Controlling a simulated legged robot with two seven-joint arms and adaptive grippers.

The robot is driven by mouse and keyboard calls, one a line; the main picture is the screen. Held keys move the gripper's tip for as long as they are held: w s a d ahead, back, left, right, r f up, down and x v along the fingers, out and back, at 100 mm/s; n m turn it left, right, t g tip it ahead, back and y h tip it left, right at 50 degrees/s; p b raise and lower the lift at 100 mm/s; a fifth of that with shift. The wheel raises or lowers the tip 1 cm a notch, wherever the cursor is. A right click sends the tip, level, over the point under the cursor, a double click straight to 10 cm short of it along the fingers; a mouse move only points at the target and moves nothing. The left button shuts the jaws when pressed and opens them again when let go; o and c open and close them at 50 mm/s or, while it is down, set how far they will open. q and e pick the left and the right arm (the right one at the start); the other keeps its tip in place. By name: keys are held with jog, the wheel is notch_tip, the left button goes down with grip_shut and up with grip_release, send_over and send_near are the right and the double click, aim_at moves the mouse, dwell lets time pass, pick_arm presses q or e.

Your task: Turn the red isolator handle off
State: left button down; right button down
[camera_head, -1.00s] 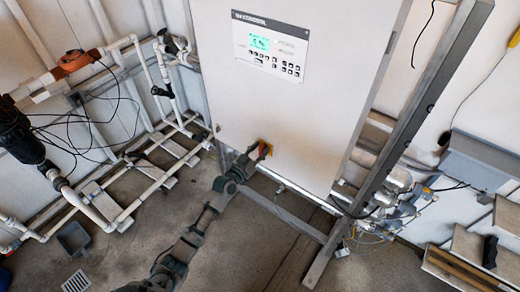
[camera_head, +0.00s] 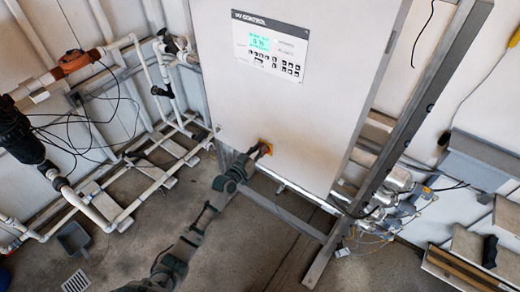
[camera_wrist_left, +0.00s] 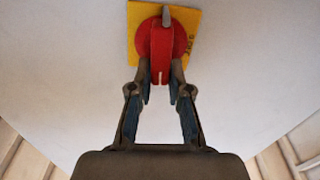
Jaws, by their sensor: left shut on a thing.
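The red isolator handle (camera_wrist_left: 161,42) sits on a yellow plate (camera_wrist_left: 193,16) on the front of the pale cabinet. In the left wrist view its grip bar stands upright, with a white mark at the lower end between my fingers. My left gripper (camera_wrist_left: 160,92) reaches it from below and is shut on the handle's lower part. In the head view my left gripper (camera_head: 262,150) is at the cabinet's lower part and hides most of the handle. A bit of the yellow plate (camera_head: 269,144) shows there. My right gripper is not in view.
The cabinet (camera_head: 290,110) has a control panel with a lit green screen (camera_head: 260,43) above the handle. A slanted metal frame post (camera_head: 400,130) stands at its right. White pipes (camera_head: 105,205) run along the left. Open concrete floor lies below.

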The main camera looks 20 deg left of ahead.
pick_arm(q)
jog(key=shift+w+a+f+n+b, duration=0.2)
jog(key=shift+a+f+n, duration=0.25)
jog(key=shift+n, duration=2.4)
jog(key=shift+w+a+f+n+b, duration=0.1)
jog(key=shift+a+f+n+b, duration=0.3)
jog(key=shift+n, duration=2.4)
jog(key=shift+w+a+f+n, duration=0.1)
jog(key=shift+a+f+n, duration=0.35)
jog(key=shift+n, duration=2.4)
jog(key=shift+d+f, duration=0.15)
jog(key=c, duration=1.2)
grip_release()
jog(key=shift+o, duration=0.5)
jog(key=v, duration=1.2)
